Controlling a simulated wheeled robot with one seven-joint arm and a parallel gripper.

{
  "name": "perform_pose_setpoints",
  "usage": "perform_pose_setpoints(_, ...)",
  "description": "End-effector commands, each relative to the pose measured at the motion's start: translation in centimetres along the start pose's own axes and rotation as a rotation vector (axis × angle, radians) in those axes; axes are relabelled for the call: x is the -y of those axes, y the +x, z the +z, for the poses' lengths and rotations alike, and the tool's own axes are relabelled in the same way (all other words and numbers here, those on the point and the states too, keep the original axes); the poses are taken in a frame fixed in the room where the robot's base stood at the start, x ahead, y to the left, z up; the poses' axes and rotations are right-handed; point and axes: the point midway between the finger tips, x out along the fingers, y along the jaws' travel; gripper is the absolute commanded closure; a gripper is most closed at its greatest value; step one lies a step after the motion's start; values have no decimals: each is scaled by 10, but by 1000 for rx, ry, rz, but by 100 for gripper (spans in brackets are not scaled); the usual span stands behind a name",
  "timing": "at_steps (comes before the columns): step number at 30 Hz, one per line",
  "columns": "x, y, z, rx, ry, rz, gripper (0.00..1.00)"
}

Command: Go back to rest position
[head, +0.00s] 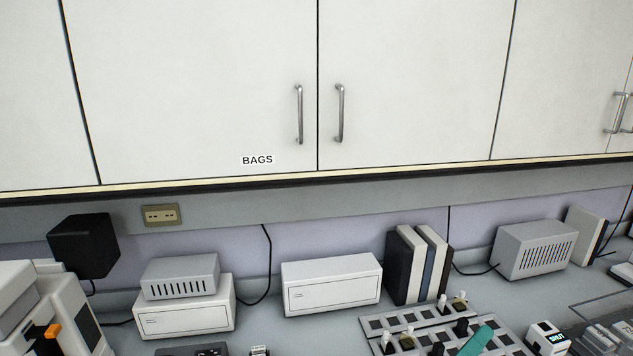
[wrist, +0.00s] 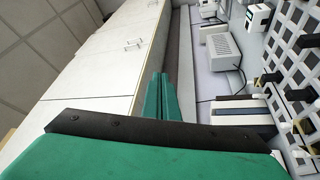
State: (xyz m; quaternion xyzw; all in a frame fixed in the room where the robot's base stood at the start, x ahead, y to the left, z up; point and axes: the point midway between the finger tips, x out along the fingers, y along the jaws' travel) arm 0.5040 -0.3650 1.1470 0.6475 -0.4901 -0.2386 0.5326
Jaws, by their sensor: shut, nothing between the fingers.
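My gripper (wrist: 162,78) shows in the wrist view with its two green fingers together and nothing between them. The fingers extend away from the wrist, in front of the wall and bench strip. A teal piece (head: 478,341) at the bottom edge of the head view matches the fingers' colour and appears to be my fingertips, over or in front of the rack. The rest of the arm is out of the head view. No rest position is marked in either view.
White wall cabinets (head: 200,80) labelled BAGS hang above the bench. A slotted rack (head: 400,328) with several small items, books (head: 408,265), a vented grey box (head: 535,248) and a white box (head: 331,284) stand on the bench. A white instrument (head: 75,310) is at left.

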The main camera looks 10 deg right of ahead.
Motion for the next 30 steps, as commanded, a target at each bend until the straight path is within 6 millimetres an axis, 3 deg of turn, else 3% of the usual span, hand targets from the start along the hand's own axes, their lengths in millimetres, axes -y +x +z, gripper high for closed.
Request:
perform_pose_setpoints(8,44,-51,-28,-305,33,-39,100)
perform_pose_setpoints(14,86,-105,-34,-496,93,-147,100)
perform_pose_setpoints(23,144,-202,-8,-684,233,-398,100)
perform_pose_setpoints(30,173,-289,32,-735,397,-649,100)
